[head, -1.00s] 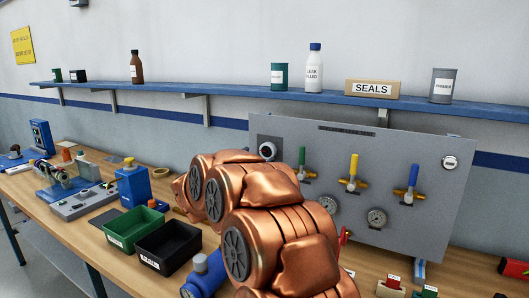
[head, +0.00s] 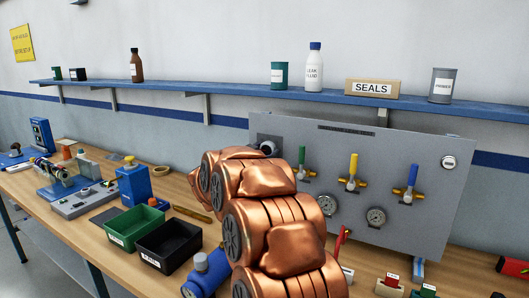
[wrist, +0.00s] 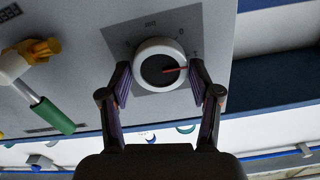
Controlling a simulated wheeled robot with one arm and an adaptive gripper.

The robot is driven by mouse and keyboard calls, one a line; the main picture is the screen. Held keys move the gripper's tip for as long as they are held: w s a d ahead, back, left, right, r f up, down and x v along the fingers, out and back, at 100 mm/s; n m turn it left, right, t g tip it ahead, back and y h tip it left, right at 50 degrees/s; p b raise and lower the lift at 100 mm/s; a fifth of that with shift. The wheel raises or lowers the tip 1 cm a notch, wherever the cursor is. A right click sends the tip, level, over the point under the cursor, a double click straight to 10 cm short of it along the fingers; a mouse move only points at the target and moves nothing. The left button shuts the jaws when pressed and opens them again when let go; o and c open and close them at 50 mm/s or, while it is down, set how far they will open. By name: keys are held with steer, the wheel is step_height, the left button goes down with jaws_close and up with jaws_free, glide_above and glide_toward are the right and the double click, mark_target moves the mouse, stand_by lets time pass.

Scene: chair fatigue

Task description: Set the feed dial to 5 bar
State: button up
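The feed dial is a round knob with a white rim, a dark face and a red pointer line (wrist: 162,64), on a darker square of the grey panel in the wrist view. The pointer points to the right in that view. Small marks surround the knob, too blurred to read surely. My gripper (wrist: 160,74) is open, with one dark finger on each side of the knob. Narrow gaps seem to show between fingertips and rim. In the head view the dial (head: 267,147) is partly hidden behind my copper arm, and my gripper is mostly hidden.
The panel (head: 400,150) also carries green (head: 302,160), yellow (head: 353,165) and blue (head: 412,177) valve handles and gauges (head: 376,217). The green handle (wrist: 52,115) shows left of my gripper in the wrist view. Green (head: 135,226) and black (head: 168,245) bins stand on the bench.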

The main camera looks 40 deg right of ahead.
steer(key=c, duration=0.7)
steer(key=shift+f+m+b, duration=0.1)
steer(key=shift+m+b, duration=0.2)
